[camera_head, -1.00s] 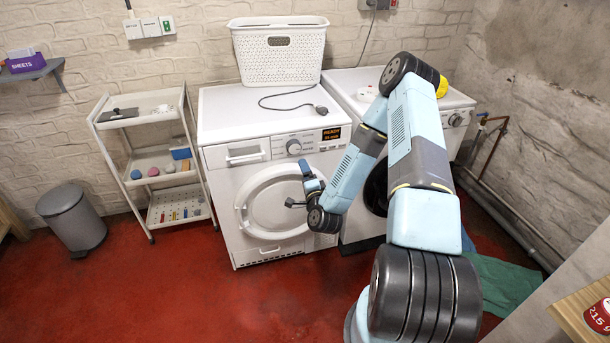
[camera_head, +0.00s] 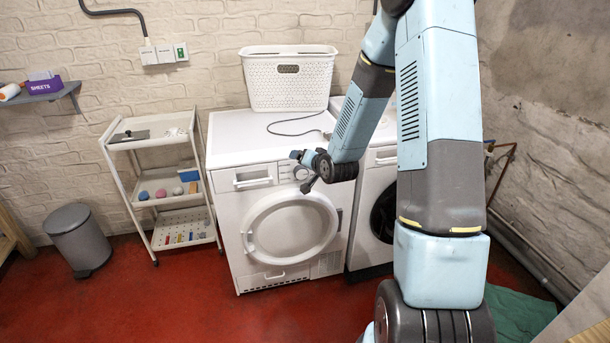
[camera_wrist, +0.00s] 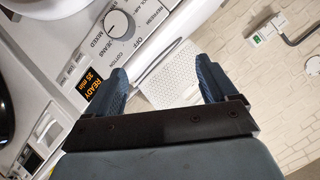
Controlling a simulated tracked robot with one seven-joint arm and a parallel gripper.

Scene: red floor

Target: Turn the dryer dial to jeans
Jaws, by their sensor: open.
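The white dryer (camera_head: 232,208) stands against the brick wall, its round door shut. I cannot tell which word the dial points at. The lit display (camera_wrist: 88,88) reads READY 35 min. My gripper (camera_head: 301,171) is in front of the control panel and largely covers the dial and display in the head view. In the wrist view my gripper (camera_wrist: 160,70) has its blue fingers wide apart and empty, with the dial beyond the left finger, apart from it.
A white basket (camera_head: 290,95) and a dark cable (camera_head: 290,134) are on top of the dryer. A second white machine (camera_head: 376,170) stands close on the right. A shelf trolley (camera_head: 150,178) and grey bin (camera_head: 78,240) stand left. Red floor in front is clear.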

